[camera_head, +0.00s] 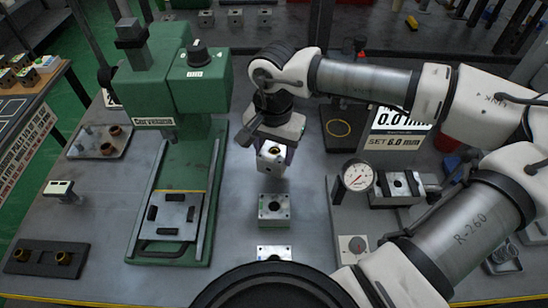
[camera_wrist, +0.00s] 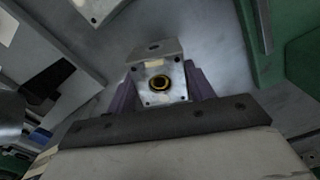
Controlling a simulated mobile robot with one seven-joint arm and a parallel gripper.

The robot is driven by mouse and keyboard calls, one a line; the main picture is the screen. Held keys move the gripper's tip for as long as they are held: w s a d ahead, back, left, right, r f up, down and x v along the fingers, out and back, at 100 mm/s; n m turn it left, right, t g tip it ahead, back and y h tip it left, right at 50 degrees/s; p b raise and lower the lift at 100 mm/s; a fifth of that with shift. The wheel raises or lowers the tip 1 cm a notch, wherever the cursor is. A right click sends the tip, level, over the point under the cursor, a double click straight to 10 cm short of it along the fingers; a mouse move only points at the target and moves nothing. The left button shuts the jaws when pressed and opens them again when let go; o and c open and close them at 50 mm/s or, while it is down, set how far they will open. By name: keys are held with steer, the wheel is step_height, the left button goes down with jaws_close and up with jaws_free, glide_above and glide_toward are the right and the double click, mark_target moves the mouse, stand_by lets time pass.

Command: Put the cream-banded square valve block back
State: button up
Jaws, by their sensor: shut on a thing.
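My gripper (camera_head: 274,138) is shut on a grey metal square valve block (camera_head: 270,162) and holds it above the bench, left of centre in the head view. In the wrist view the held block (camera_wrist: 158,88) sits between two purple fingers and shows a brass-ringed hole with small corner holes. A second square block (camera_head: 274,208) with a central hole lies on the bench just below the held one in the head view.
A green press (camera_head: 180,85) with a slotted base plate (camera_head: 172,216) stands left. A dial gauge (camera_head: 358,176) and a vice-like fixture (camera_head: 398,188) stand right. Trays with brass rings (camera_head: 45,258) lie far left. A side table (camera_head: 22,100) holds several blocks. Bench between press and held block is clear.

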mark_target(274, 161)
steer(key=shift+f, duration=1.75)
steer(key=shift+f, duration=0.2)
steer(key=o, duration=1.3)
steer(key=shift+r, duration=0.1)
steer(key=shift+c, duration=0.2)
steer(key=shift+r, duration=0.1)
step_height(274, 161, up, 12)
steer(key=shift+r+b, duration=0.1)
steer(key=shift+b, duration=0.55)
